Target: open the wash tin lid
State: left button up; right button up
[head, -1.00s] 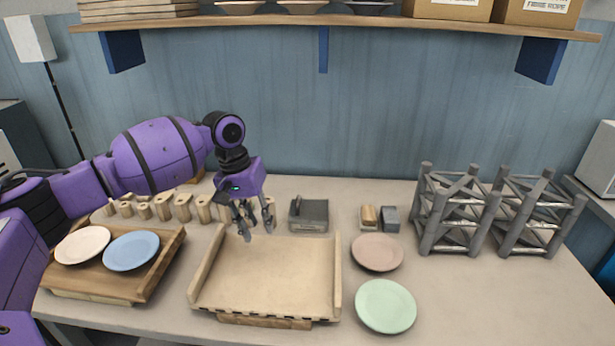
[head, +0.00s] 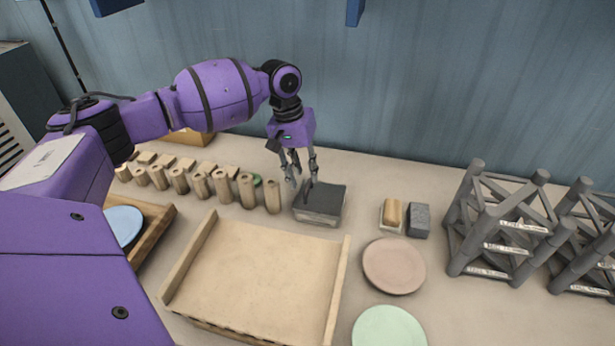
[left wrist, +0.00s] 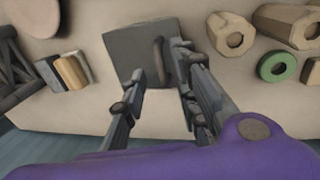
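The wash tin (head: 322,216) is a dark grey box with its lid (head: 330,193) shut. It stands behind the wooden tray, at the right end of the row of wooden blocks. A dark upright handle (left wrist: 159,62) rises from one side of the lid. My left gripper (head: 304,178) points down just above the handle side. In the left wrist view the fingers (left wrist: 160,60) are apart, one on each side of the handle; I see no clear contact. My right gripper is not in view.
An empty wooden tray (head: 265,280) lies in front of the tin. Wooden blocks (head: 200,187) line up to its left. A sponge (head: 392,212) and grey block (head: 418,220) are to its right, with a pink plate (head: 394,266) and grey racks (head: 500,225) beyond.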

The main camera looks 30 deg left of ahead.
aim_at(321, 192)
pick_arm(q)
jog(key=shift+w+d+f, duration=0.1)
jog(key=shift+d+f, duration=0.05)
jog(key=shift+f, duration=0.4)
jog(key=shift+w+d+f, duration=0.1)
jog(key=shift+f, duration=0.7)
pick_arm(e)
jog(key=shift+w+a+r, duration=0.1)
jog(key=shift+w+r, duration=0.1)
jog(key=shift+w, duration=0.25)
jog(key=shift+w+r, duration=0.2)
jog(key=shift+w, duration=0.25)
pick_arm(q)
grip_shut()
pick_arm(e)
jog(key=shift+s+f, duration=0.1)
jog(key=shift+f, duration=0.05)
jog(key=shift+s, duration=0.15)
